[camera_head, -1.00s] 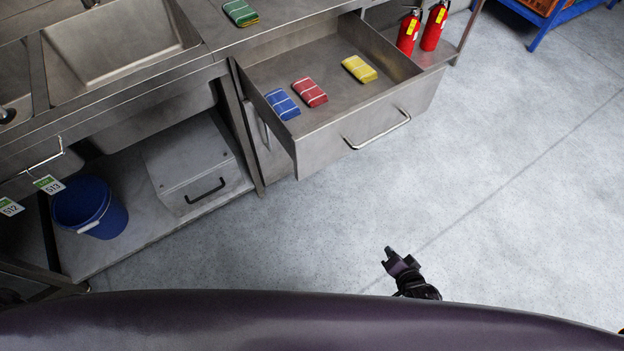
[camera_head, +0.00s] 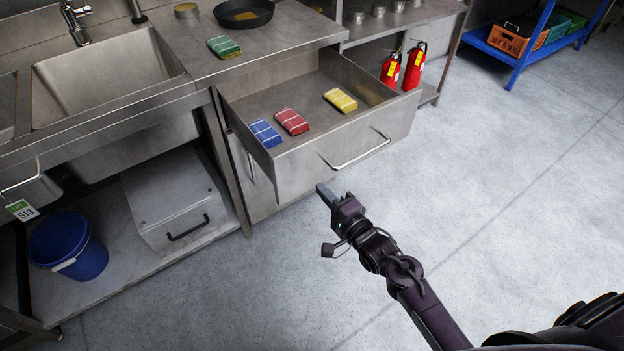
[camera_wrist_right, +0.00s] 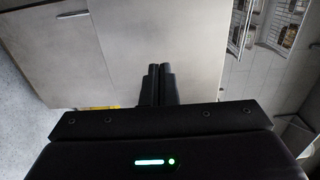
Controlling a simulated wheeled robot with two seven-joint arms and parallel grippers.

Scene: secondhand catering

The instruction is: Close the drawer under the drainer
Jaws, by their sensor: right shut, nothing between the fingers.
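The drawer (camera_head: 290,172) under the steel drainer (camera_head: 265,42) is pulled well out, with a bar handle (camera_head: 362,152) on its front. Inside lie a blue cloth pack (camera_head: 265,134), a red one (camera_head: 292,121) and a yellow one (camera_head: 341,100). My right gripper (camera_head: 322,190) is shut and empty, in front of and below the drawer front, left of the handle. In the right wrist view its fingers (camera_wrist_right: 158,72) are together, pointing toward a plain steel panel (camera_wrist_right: 160,40). Whether they touch it cannot be told. My left gripper is not in view.
A green pack (camera_head: 224,47) and a pan (camera_head: 243,14) sit on the drainer. Two red fire extinguishers (camera_head: 414,66) stand right of the drawer. A blue bucket (camera_head: 68,247) and steel box (camera_head: 175,205) are on the shelf below the sink. The floor in front is clear.

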